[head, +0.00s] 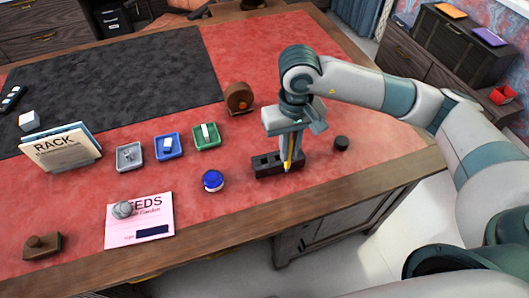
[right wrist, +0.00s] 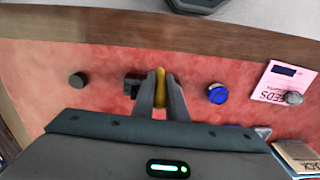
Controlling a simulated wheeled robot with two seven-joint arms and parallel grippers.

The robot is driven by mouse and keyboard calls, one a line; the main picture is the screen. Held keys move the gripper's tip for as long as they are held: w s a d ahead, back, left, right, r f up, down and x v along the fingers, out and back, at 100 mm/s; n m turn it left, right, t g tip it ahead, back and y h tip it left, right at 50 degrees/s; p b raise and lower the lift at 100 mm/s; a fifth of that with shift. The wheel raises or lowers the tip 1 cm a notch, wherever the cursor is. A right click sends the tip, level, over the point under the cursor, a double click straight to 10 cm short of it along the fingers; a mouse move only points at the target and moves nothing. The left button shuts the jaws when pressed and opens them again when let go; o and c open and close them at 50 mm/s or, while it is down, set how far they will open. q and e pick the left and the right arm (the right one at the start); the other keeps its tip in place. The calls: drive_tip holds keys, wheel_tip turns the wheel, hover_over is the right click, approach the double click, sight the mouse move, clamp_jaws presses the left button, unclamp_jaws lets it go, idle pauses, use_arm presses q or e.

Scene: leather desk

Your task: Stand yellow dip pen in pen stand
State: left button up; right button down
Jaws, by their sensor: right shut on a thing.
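The yellow dip pen (head: 289,155) is held roughly upright in my right gripper (head: 290,150), whose fingers are shut on it. The pen stand (head: 264,167) is a dark block with holes on the red desk top, directly under and beside the gripper. The pen's lower end is at the stand's right part in the head view; I cannot tell whether it is inside a hole. In the right wrist view the yellow pen (right wrist: 160,84) shows between the fingertips, with the dark stand (right wrist: 131,84) partly hidden beside them. My left gripper is not in view.
A dark round cap (head: 341,143) sits right of the stand, and a blue-topped jar (head: 212,181) to its left. A brown round object (head: 238,98) stands behind. Small grey, blue and green trays (head: 207,137) and a pink card (head: 139,222) lie farther left. The desk's front edge is near.

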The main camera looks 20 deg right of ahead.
drive_tip(key=w+a+f+p, duration=0.3)
drive_tip(key=w+f, duration=0.3)
drive_tip(key=w, duration=0.3)
drive_tip(key=shift+a+p, duration=0.25)
drive_tip(key=shift+p, duration=0.25)
drive_tip(key=shift+w, duration=0.1)
wheel_tip(320, 180, down, 4)
drive_tip(key=shift+p, duration=1.2)
drive_tip(key=shift+f, duration=0.15)
